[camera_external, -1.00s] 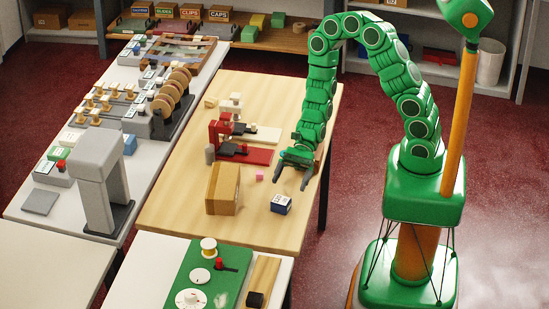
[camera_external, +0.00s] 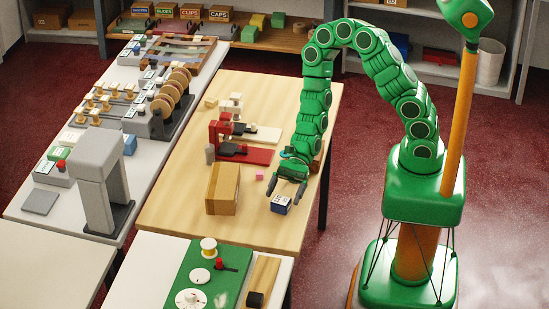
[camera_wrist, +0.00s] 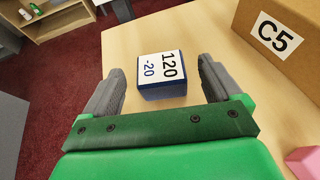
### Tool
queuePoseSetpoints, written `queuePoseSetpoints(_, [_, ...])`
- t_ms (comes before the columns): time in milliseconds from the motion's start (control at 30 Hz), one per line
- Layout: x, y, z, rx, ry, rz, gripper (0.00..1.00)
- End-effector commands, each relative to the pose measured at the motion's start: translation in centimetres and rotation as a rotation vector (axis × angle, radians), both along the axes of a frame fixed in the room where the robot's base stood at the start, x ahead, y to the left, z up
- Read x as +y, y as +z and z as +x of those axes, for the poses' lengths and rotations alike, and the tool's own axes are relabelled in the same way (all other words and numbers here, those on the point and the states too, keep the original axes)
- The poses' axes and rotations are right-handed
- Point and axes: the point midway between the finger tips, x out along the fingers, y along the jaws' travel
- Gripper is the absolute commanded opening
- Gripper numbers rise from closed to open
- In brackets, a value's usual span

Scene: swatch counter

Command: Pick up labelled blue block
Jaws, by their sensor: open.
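The blue block (camera_external: 281,205) sits on the light wooden table (camera_external: 257,232) near its right edge. In the wrist view the block (camera_wrist: 161,92) has a white label on top reading "120" and "-20". My gripper (camera_external: 286,191) is open just above and behind the block in the external view. In the wrist view its two grey fingers (camera_wrist: 160,88) stand to either side of the block, with a gap on each side. No contact shows.
A brown box (camera_external: 222,189) stands left of the block; its "C5" label shows in the wrist view (camera_wrist: 287,38). A small pink cube (camera_external: 259,175) lies behind it. Red and white stands (camera_external: 245,152) are farther back. Wood in front of the box is clear.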

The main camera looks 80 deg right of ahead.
Motion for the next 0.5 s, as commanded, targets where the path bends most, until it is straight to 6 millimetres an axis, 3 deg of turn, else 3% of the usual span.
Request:
queuePoseSetpoints(233, [2.1, -0.8, 0.4, 0.001, 0.001, 0.001, 0.92])
queuePoseSetpoints(500, [2.8, -1.2, 0.5, 0.001, 0.000, 0.001, 0.92])
